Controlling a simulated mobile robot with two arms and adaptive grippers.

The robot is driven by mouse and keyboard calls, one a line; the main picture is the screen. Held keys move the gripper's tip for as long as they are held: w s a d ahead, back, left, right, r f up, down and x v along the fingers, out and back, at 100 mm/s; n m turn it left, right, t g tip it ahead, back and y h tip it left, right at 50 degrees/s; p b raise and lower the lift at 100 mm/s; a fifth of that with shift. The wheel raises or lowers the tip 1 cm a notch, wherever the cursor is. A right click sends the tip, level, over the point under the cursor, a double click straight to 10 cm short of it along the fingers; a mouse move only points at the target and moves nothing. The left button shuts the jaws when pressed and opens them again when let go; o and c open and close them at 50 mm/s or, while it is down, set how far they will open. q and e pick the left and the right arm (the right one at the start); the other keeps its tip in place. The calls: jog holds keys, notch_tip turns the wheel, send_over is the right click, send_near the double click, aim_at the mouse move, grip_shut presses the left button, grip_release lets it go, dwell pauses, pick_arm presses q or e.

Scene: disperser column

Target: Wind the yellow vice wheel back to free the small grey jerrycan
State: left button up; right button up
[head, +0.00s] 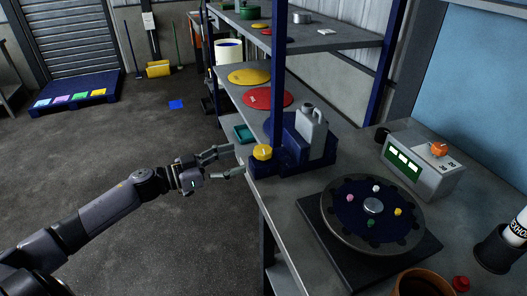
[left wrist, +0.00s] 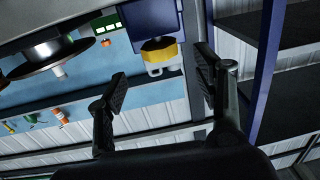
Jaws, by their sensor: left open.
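The yellow vice wheel (head: 263,152) sits on the front left end of the blue vice (head: 294,154) on the bench. The small grey jerrycan (head: 312,130) stands upright in the vice, close against its blue back part. My left gripper (head: 226,161) is open and empty, just left of the wheel and apart from it, off the bench edge. In the left wrist view, the wheel (left wrist: 159,50) shows ahead between the open fingers (left wrist: 160,85), with the blue vice (left wrist: 152,20) behind it. A pale handle-like part shows below the wheel there. My right gripper is not in view.
A round dark turntable (head: 372,209) with coloured knobs and a grey box with green displays (head: 423,165) stand to the right. A teal tray (head: 244,134) lies behind the gripper. The floor at left is open.

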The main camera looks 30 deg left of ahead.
aim_at(255, 154)
pick_arm(q)
jog(key=p+x, duration=0.1)
jog(key=x, duration=0.8)
jog(key=shift+w+d, duration=0.2)
jog(key=shift+c, duration=0.6)
